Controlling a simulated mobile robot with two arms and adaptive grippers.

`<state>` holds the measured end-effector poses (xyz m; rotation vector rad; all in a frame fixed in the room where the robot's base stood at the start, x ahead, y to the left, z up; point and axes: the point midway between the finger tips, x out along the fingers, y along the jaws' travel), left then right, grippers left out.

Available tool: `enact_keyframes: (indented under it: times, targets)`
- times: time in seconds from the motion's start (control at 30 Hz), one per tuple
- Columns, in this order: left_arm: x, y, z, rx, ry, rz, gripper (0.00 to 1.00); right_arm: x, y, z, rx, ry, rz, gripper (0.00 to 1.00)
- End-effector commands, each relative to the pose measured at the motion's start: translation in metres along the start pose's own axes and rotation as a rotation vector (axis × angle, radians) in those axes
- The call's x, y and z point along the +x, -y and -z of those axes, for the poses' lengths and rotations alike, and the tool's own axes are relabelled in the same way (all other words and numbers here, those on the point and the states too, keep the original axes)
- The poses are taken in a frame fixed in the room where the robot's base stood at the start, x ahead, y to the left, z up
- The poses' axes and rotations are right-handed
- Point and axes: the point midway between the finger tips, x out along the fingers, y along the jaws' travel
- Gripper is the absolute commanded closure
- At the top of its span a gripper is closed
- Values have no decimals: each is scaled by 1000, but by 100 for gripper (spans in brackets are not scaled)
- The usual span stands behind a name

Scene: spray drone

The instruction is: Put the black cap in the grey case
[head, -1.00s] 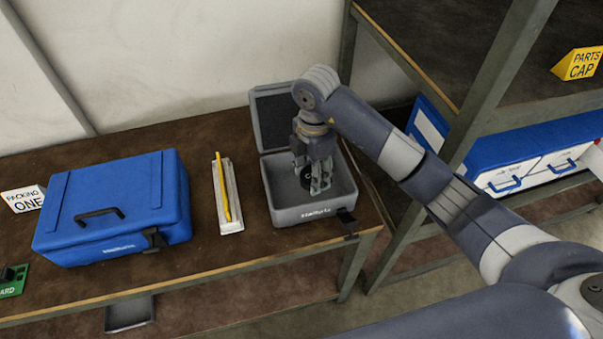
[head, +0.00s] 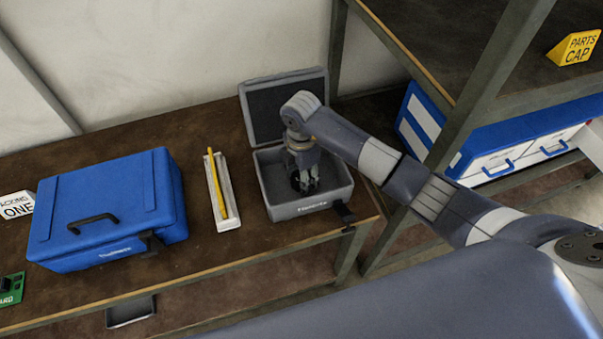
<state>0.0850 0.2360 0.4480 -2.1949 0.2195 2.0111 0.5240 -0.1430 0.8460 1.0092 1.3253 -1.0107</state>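The grey case (head: 313,206) stands open on the workbench, its lid (head: 284,105) tilted up at the back. My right gripper (head: 305,188) points down inside the case, within its walls. A dark round shape, which looks like the black cap (head: 295,181), shows low in the case at the fingers. The fingers partly hide it, and I cannot tell whether they grip it or are apart from it. My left gripper is out of view.
A closed blue case (head: 110,205) and a light tray (head: 228,210) with a yellow pencil (head: 216,182) are left of the grey case. A shelf post (head: 440,165) stands to the right. A yellow "PARTS CAP" sign (head: 574,48) sits on the shelf.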

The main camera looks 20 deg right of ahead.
Motion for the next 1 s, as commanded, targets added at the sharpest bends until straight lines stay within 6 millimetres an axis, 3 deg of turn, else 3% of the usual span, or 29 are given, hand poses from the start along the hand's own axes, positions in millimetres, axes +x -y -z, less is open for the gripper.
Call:
enact_keyframes:
  times: [0.13, 0.33, 0.37, 0.43, 0.77, 1.0]
  targets:
    - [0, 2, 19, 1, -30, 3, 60, 0, 0, 0, -1, 0, -1, 70]
    - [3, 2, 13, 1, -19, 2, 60, 4, 0, 0, 0, 1, -1, 70]
    - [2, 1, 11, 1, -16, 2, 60, 3, 0, 0, 0, 0, -1, 46]
    - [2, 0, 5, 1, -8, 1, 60, 3, 0, 0, 0, 0, -1, 32]
    - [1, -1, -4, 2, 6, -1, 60, 2, 0, 0, 0, 1, -1, 32]
    - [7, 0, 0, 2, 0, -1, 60, -23, -2, -1, -2, 1, -7, 32]
